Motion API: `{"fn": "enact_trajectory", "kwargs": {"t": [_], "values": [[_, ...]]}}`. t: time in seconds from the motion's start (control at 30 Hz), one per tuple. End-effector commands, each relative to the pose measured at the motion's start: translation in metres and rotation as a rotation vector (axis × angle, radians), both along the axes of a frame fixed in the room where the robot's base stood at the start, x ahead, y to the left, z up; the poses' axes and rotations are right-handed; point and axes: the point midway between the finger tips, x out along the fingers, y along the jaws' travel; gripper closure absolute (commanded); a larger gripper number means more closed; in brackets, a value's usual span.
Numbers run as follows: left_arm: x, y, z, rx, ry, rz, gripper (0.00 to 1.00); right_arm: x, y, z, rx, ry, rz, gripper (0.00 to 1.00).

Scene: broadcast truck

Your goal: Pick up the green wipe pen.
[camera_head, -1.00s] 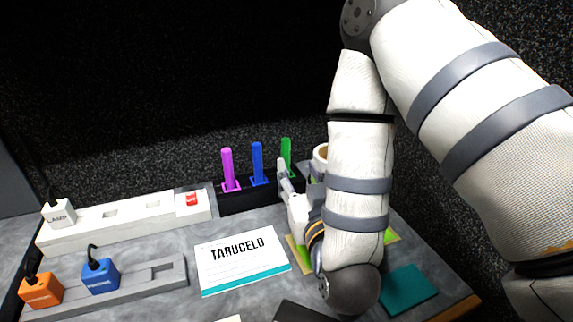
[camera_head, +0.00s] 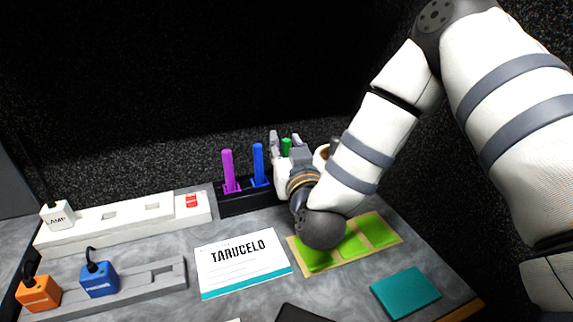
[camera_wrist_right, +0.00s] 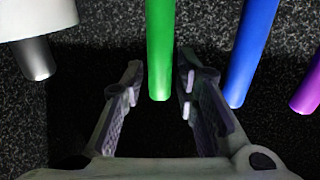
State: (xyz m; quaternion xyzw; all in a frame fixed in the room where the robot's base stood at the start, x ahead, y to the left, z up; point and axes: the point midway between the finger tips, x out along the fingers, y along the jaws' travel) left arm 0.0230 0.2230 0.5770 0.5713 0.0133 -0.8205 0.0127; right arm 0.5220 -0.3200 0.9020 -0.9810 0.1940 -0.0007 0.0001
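The green wipe pen (camera_head: 286,147) stands upright at the right end of a black holder (camera_head: 236,203), mostly hidden by my right gripper. In the right wrist view the green pen (camera_wrist_right: 160,50) lies between the two fingers, with dark gaps on both sides. My right gripper (camera_head: 284,141) is open at the holder, its fingers on either side of the pen; it also shows in the right wrist view (camera_wrist_right: 160,82). A blue pen (camera_head: 258,164) and a purple pen (camera_head: 228,171) stand to the left in the same holder. My left gripper is not in view.
A pale cup (camera_head: 321,156) stands right of the gripper, partly hidden. A green-patched mat (camera_head: 337,265), teal block (camera_head: 405,292) and TARUCELO card (camera_head: 242,262) lie in front. A white strip (camera_head: 130,220) and grey strip (camera_head: 135,285) with plugs are at left.

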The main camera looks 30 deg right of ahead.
Motion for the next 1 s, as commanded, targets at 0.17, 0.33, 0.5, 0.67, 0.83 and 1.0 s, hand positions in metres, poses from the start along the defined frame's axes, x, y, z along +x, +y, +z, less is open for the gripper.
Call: {"fn": "enact_trajectory", "kwargs": {"t": [0.17, 0.33, 0.5, 0.67, 0.83, 1.0], "values": [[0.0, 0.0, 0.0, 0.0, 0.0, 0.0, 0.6, 0.0, 0.0, 0.0, 0.0, 0.0, 0.0, 1.0], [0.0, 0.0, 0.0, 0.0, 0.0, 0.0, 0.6, 0.0, 0.0, 0.0, 0.0, 0.0, 0.0, 1.0], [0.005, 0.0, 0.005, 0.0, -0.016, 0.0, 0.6, 0.0, 0.0, 0.018, 0.0, -0.008, 0.001, 1.0], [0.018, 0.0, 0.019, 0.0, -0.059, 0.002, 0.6, -0.001, 0.0, 0.066, 0.0, -0.016, 0.001, 1.0], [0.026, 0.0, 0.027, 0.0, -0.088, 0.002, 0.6, -0.001, 0.0, 0.097, -0.001, -0.01, -0.001, 1.0], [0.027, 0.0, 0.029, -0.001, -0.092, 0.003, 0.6, 0.0, 0.0, 0.101, -0.001, -0.001, -0.001, 1.0]]}}
